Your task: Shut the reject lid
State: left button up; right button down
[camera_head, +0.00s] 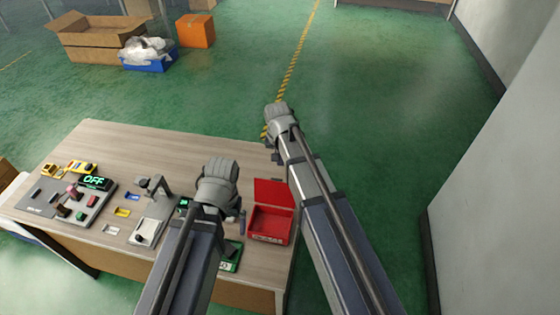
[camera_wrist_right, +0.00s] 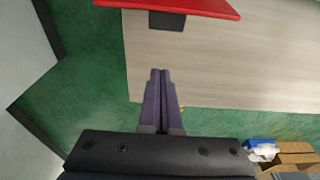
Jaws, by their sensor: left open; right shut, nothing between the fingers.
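The red reject box (camera_head: 268,224) sits at the right end of the table. Its lid (camera_head: 274,193) stands raised at the back, so the box is open and its inside shows. In the right wrist view the red lid (camera_wrist_right: 200,5) crosses the top, with a dark tab (camera_wrist_right: 167,21) under it. My right gripper (camera_head: 275,157) is beyond the lid, near the table's far edge; its fingers (camera_wrist_right: 160,72) are shut, empty and apart from the lid. My left gripper (camera_head: 242,222) is open beside the box's left side; its fingers are small and partly hidden.
The table (camera_head: 140,150) carries a panel with a green OFF display (camera_head: 94,181), a grey lever fixture (camera_head: 153,210) and coloured switches to the left. The table's far middle is clear.

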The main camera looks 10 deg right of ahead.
aim_at(276, 191)
pick_arm(q)
notch_tip(276, 191, down, 2)
jog(key=shift+f+b, duration=0.2)
jog(key=shift+b, duration=0.45)
pick_arm(e)
jog(key=s+f, duration=0.1)
jog(key=s+a+f, duration=0.1)
jog(key=s, duration=0.1)
jog(key=shift+s+a+f, duration=0.1)
jog(key=shift+a+f, duration=0.05)
